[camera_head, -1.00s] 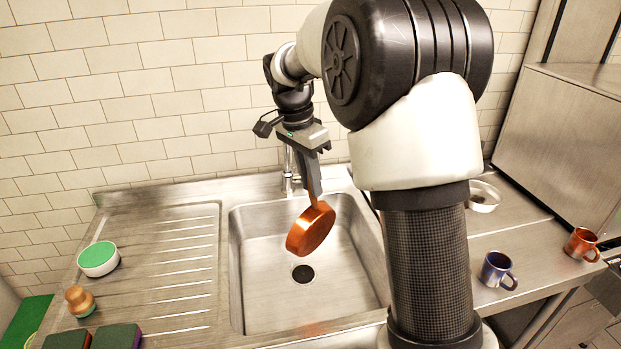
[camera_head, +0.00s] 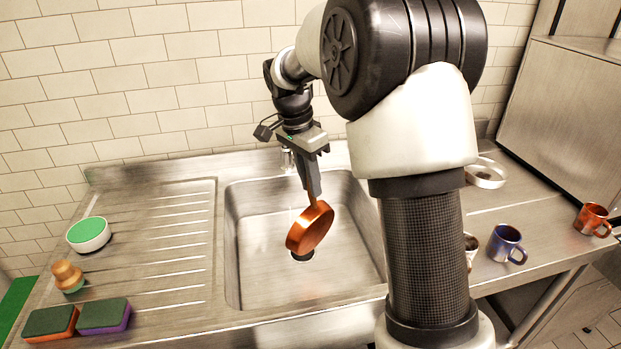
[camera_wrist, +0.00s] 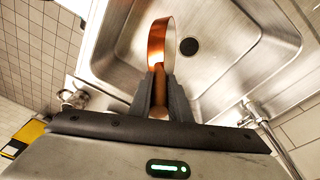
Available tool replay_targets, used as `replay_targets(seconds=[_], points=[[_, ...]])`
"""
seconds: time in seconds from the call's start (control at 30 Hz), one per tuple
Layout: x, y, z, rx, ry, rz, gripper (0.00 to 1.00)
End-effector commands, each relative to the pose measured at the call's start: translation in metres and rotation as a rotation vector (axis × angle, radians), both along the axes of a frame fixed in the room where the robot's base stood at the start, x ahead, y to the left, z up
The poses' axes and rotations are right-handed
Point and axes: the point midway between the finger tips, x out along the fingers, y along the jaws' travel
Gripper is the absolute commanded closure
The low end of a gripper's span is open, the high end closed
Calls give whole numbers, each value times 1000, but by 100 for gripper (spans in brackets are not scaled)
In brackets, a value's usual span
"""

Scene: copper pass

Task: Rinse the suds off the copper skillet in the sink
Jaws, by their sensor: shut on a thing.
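The copper skillet (camera_head: 311,228) hangs tilted in the air over the sink basin (camera_head: 262,283), near the drain. My gripper (camera_head: 313,186) is shut on its handle, as the wrist view also shows at the handle (camera_wrist: 160,80). In the wrist view the skillet pan (camera_wrist: 159,42) is seen almost edge-on. I cannot make out suds on the skillet. The faucet (camera_head: 287,160) stands at the back of the sink, partly hidden behind my gripper; it also shows in the wrist view (camera_wrist: 256,114). I cannot tell whether water runs.
On the drainboard (camera_head: 170,250) at left stand a bowl with green contents (camera_head: 88,235), a wooden-topped brush (camera_head: 68,275) and two sponges (camera_head: 103,315), (camera_head: 50,322). Right of my arm are a blue mug (camera_head: 506,244), a copper mug (camera_head: 592,220) and a white dish (camera_head: 486,173).

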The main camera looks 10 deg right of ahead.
Motion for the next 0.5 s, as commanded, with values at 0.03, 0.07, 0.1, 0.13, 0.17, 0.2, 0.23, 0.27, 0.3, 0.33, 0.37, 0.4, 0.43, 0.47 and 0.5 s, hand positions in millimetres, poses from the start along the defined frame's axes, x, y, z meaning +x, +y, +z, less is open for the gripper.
replay_targets(seconds=[0.03,0.07,0.1,0.13,0.17,0.2,0.23,0.27,0.3,0.33,0.37,0.4,0.43,0.47,0.5], points=[[0,0,-7,0,-1,0,100],[0,0,-10,0,-1,0,100],[0,0,-14,0,-1,0,100],[0,0,-17,-1,0,1,100],[0,0,-19,-1,0,1,100],[0,0,-23,-1,0,1,100],[0,0,-26,-1,0,1,100],[0,0,-29,-1,0,1,100],[0,0,-32,-1,0,1,100],[0,0,-35,0,-1,0,100],[0,0,-38,0,-1,0,100],[0,0,-42,0,-1,0,100],[0,0,-45,0,-1,0,100],[0,0,-47,0,-1,0,100],[0,0,-51,-1,0,0,100]])
